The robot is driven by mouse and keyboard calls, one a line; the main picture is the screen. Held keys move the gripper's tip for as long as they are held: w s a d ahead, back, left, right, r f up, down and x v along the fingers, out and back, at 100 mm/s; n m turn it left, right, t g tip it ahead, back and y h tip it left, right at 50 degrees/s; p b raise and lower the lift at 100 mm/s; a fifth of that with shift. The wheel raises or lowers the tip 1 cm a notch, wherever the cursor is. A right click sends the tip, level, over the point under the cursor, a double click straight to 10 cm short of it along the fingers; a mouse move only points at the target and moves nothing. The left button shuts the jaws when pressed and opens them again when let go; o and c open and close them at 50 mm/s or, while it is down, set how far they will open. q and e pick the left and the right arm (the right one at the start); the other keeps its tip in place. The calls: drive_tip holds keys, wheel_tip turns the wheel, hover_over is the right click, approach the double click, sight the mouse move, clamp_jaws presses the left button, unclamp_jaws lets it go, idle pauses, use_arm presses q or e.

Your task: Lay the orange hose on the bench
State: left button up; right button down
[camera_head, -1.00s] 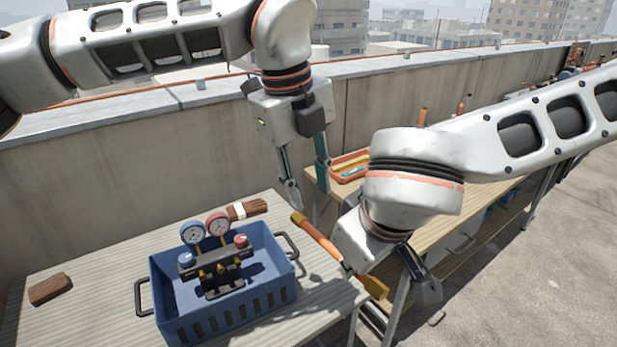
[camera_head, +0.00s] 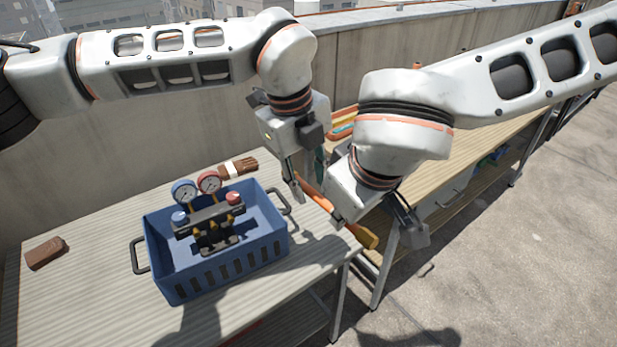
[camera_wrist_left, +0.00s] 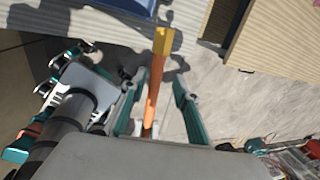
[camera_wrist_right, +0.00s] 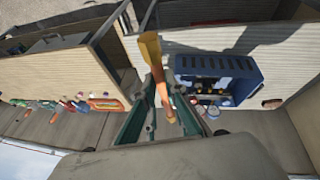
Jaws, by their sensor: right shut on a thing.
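The orange hose (camera_head: 312,193) is a short, straight-looking orange piece with yellow-brown ends. It slants across the front right corner of the grey ribbed bench (camera_head: 90,300); whether it touches the top I cannot tell. My right gripper (camera_wrist_right: 163,108) is shut on the hose, which also shows in the right wrist view (camera_wrist_right: 157,72). The right arm hides part of the hose in the head view. My left gripper (camera_head: 307,182) is at the hose's far end, fingers apart. In the left wrist view the hose (camera_wrist_left: 153,92) lies between the left fingers.
A blue crate (camera_head: 225,277) holding a gauge manifold (camera_head: 215,225) stands on the grey bench. A brown block (camera_head: 45,252) and a wood-handled brush (camera_head: 238,168) lie beside it. The grey bench's front left is clear.

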use_arm(q)
clamp_jaws()
use_arm(e)
drive_tip(key=c, duration=2)
unclamp_jaws()
drive_tip(key=shift+r, duration=0.1)
